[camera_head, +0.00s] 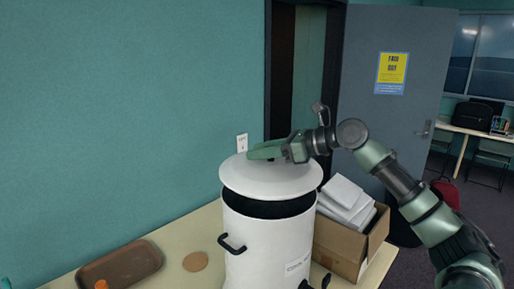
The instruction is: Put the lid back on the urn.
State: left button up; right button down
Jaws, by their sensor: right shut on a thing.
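The white urn (265,245) stands upright on the table, with a dark handle on its left side and a label low on its front. Its round white lid (268,181) is above the mouth, tilted, with a dark gap showing below its near edge. My right gripper (268,152) comes in from the right over the top of the lid and is shut on the lid. The exact grip point on top is hidden by the fingers.
A cardboard box (341,244) with white papers stands right of the urn. A brown tray (120,265) and a round tan disc (195,261) lie on the table (175,244) to the left. A teal wall is close behind, and a grey door (397,60) stands behind my arm.

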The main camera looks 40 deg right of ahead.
aim_at(260, 166)
jog(key=f+b, duration=0.2)
jog(key=f, duration=0.2)
jog(key=shift+w+b, duration=0.35)
jog(key=shift+b, duration=0.05)
jog(key=shift+s+f+b, duration=0.15)
jog(key=shift+f+b, duration=0.25)
jog(key=shift+b, duration=0.1)
jog(key=shift+r+p, duration=0.1)
jog(key=shift+p, duration=0.7)
jog(key=shift+p, duration=0.3)
jog(key=shift+f, duration=0.65)
dwell(0.5)
jog(key=c, duration=1.3)
grip_release()
jog(key=shift+o, duration=0.2)
